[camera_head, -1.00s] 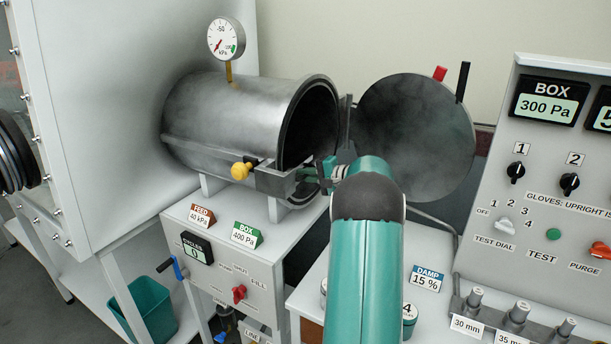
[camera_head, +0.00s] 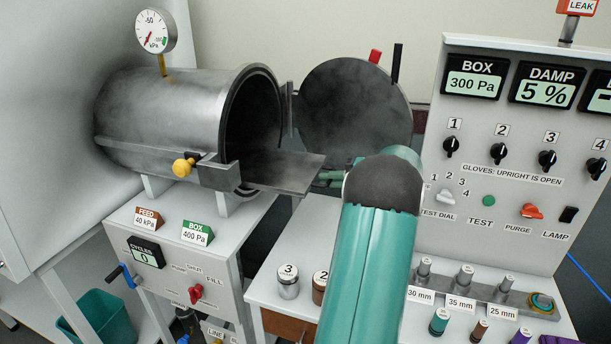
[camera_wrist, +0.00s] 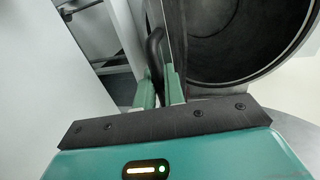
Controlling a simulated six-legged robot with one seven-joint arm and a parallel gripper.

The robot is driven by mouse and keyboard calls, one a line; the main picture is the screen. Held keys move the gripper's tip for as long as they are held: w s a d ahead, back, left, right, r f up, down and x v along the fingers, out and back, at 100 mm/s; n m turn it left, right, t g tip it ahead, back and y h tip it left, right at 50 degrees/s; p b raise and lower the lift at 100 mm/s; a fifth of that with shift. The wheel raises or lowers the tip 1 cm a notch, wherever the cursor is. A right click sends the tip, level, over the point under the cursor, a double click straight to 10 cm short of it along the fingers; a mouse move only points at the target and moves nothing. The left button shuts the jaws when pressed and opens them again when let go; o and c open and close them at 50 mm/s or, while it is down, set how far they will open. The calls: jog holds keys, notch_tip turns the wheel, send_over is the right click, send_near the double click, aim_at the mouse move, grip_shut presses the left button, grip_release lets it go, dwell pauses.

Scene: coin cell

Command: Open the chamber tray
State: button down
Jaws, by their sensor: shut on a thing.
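The chamber (camera_head: 165,108) is a grey metal cylinder lying on its side, with its mouth facing right. Its round lid (camera_head: 352,108) stands open to the right. The chamber tray (camera_head: 285,170), a flat grey plate, sticks out of the mouth to the right; how far it runs inside is hidden. My gripper (camera_head: 333,177) is beside the tray's outer end, partly hidden by my arm. In the wrist view my gripper (camera_wrist: 160,92) is shut on a black curved handle (camera_wrist: 154,50), which stands between its teal fingers. A grey plate edge runs beside the handle.
A pressure gauge (camera_head: 156,31) stands on top. A control panel (camera_head: 520,150) rises at the right. Jars, including one marked 3 (camera_head: 288,281), stand on the bench below my arm.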

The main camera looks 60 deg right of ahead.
jog(key=shift+f+v, duration=0.25)
jog(key=shift+v, duration=1.05)
jog(key=c, duration=1.6)
grip_release()
jog(key=shift+s, duration=0.1)
jog(key=v, duration=1.3)
jog(key=shift+s+d, duration=0.2)
jog(key=shift+s, duration=0.05)
jog(key=shift+s, duration=0.1)
